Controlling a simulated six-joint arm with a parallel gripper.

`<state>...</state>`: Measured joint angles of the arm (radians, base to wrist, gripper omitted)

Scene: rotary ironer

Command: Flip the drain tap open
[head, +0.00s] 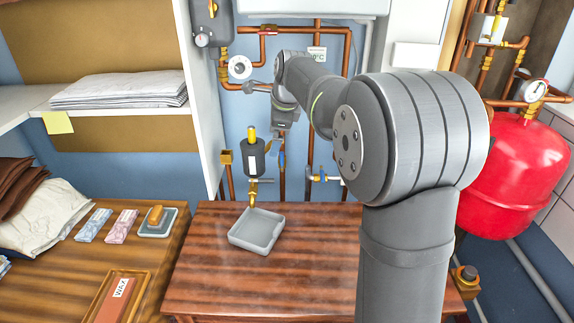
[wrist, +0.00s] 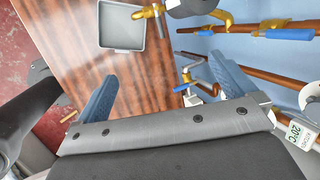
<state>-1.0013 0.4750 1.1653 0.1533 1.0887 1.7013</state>
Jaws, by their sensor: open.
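A brass tap (head: 253,190) sits under a dark canister with a yellow top (head: 254,155), above a grey tray (head: 236,236) on the wooden bench; I take it for the drain tap. In the wrist view the brass tap (wrist: 148,12) is at the top edge beside the tray (wrist: 103,30), partly cut off. Whether its lever is open or closed I cannot tell. My gripper (wrist: 164,70) is open and empty, its fingers spread, apart from the tap. In the head view my wrist hangs above and right of the canister; the fingertips are not clear there.
Blue-handled valves (head: 322,178) sit on copper pipes at the wall; they also show in the wrist view (wrist: 290,34). A round gauge (head: 240,67) is close to my wrist. A red tank (head: 512,170) stands right. The bench top (head: 290,270) right of the tray is clear.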

